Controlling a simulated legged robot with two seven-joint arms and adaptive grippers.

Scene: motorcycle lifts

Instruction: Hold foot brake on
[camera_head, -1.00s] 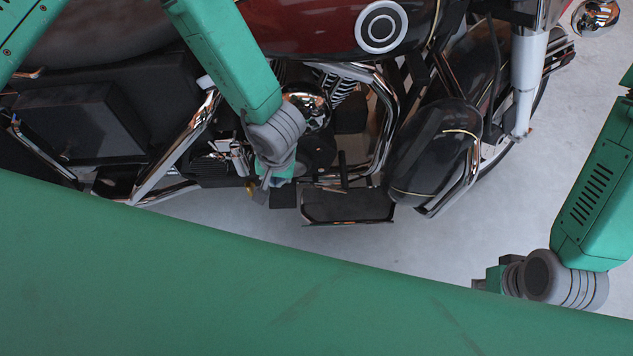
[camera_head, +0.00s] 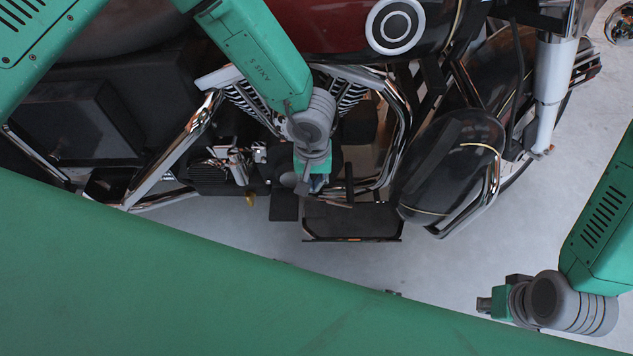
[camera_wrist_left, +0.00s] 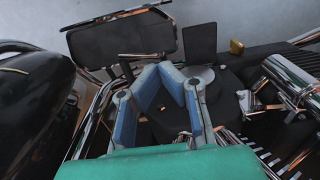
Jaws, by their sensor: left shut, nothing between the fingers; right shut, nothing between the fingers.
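The motorcycle's low side shows a dark footboard (camera_head: 352,221), also at the top of the left wrist view (camera_wrist_left: 122,38). A small dark square plate (camera_head: 284,205) sits left of it, and a thin dark upright bar (camera_head: 349,186) stands at its inner edge. I cannot tell which of these parts is the foot brake. My left gripper (camera_head: 318,186) is shut and empty, above the gap between plate and bar. Its blue-padded fingers (camera_wrist_left: 167,70) point toward the footboard side; contact cannot be made out. My right gripper (camera_head: 484,305) is shut and empty, away from the motorcycle.
Chrome pipes (camera_head: 397,125) and the engine lie close around my left gripper. A dark rounded case (camera_head: 447,165) with a chrome guard stands to the right. Grey floor (camera_head: 440,270) is clear between the motorcycle and my right gripper.

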